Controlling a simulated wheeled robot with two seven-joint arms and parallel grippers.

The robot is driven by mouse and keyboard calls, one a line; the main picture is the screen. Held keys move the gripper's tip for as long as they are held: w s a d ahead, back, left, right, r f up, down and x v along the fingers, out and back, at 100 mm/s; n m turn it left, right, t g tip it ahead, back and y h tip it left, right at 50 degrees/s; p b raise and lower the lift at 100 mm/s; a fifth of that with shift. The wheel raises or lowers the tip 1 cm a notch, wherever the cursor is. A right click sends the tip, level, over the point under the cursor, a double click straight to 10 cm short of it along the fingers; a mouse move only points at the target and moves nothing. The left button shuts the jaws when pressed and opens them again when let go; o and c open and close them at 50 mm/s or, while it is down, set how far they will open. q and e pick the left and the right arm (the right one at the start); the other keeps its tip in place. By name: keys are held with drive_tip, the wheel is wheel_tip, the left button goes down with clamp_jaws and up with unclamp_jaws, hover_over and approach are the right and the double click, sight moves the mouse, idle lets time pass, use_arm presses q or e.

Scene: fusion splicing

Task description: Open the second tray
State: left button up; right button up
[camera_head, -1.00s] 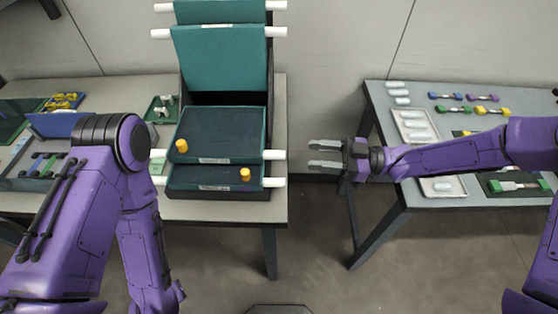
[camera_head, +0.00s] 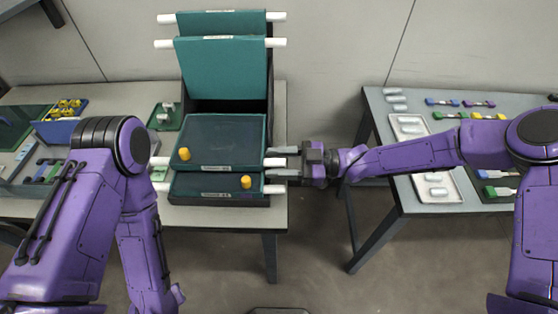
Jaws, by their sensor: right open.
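A dark stand on the left table holds green trays with white side rods. Two trays, the rear one (camera_head: 222,22) and the front one (camera_head: 222,68), are tilted up. The upper flat tray (camera_head: 220,135) and the lowest tray (camera_head: 205,185) lie flat, each with a yellow knob on top. My right gripper (camera_head: 284,161) is open at the right side of the stand. Its fingers are above and below the right white rod (camera_head: 274,162) of the upper flat tray; I cannot tell whether they touch it. My left gripper is out of view; only my left arm shows.
The right table (camera_head: 440,209) carries a tray of white pieces (camera_head: 409,118) and several coloured connectors. On the left table are a small green dish (camera_head: 159,123) and a blue box (camera_head: 55,131) with yellow parts. Floor is open between the tables.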

clamp_jaws()
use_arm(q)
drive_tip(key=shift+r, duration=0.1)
use_arm(e)
drive_tip(key=shift+r, duration=0.1)
